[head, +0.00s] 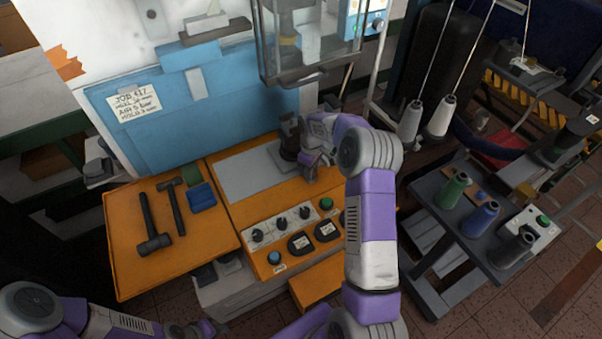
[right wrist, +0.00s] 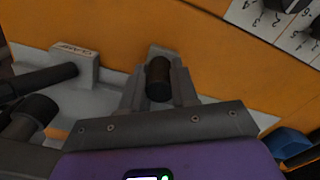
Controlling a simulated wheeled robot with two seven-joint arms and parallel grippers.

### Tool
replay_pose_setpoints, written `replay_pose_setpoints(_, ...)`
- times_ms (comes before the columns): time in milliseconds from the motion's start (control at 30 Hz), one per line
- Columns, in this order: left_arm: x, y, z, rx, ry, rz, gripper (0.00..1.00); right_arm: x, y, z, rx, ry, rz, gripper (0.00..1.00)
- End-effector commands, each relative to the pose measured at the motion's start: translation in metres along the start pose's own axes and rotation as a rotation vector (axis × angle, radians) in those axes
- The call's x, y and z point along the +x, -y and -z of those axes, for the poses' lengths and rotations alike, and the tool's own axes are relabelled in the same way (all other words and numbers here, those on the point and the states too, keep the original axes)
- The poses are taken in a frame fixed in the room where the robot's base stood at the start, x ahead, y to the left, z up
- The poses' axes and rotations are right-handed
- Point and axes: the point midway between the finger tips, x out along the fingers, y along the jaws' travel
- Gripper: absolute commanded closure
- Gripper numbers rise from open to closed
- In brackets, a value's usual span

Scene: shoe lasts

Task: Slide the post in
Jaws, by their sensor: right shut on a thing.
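My right gripper (head: 312,168) reaches down at the machine's orange table, beside a dark upright post (head: 289,138) at the back of a grey plate (head: 255,174). In the right wrist view my right gripper (right wrist: 158,88) is shut on a dark, round-ended handle (right wrist: 158,78) between its two fingers. Whether this handle is joined to the post is hidden by the gripper and arm. My left arm shows at the bottom left, cut by the frame edge; its jaws cannot be made out.
A block labelled CLAMP (right wrist: 88,62) with a dark rod stands left of the gripper in the right wrist view. A clear guard (head: 310,45) hangs above the post. Two hammers (head: 150,225) lie on the orange left shelf.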

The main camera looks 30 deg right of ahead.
Motion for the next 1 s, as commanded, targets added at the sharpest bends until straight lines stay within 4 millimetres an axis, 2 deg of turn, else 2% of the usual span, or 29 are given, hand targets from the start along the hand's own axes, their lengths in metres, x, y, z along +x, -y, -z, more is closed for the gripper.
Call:
replay_pose_setpoints(100,-0.001,-0.001,0.000,0.000,0.000,0.000,0.57,-0.001,-0.007,-0.003,0.003,-0.003,-0.004,1.00)
replay_pose_setpoints(433,-0.001,0.000,0.000,0.000,0.000,0.000,0.57,-0.002,-0.009,-0.004,0.004,-0.004,-0.008,1.00)
replay_pose_setpoints(467,-0.001,-0.001,0.000,0.000,0.000,0.000,0.57,-0.002,-0.009,-0.004,0.005,-0.004,-0.009,0.67)
replay_pose_setpoints(600,-0.001,-0.001,0.000,0.000,0.000,0.000,0.57,-0.001,-0.008,-0.004,0.004,-0.004,-0.007,0.46)
replay_pose_setpoints(867,-0.001,-0.001,0.000,0.000,0.000,0.000,0.57,-0.001,-0.006,-0.003,0.002,-0.003,-0.002,0.46)
replay_pose_setpoints(1000,-0.002,-0.001,0.000,0.000,0.000,0.000,0.57,-0.012,-0.007,-0.003,0.002,-0.006,-0.004,0.46)
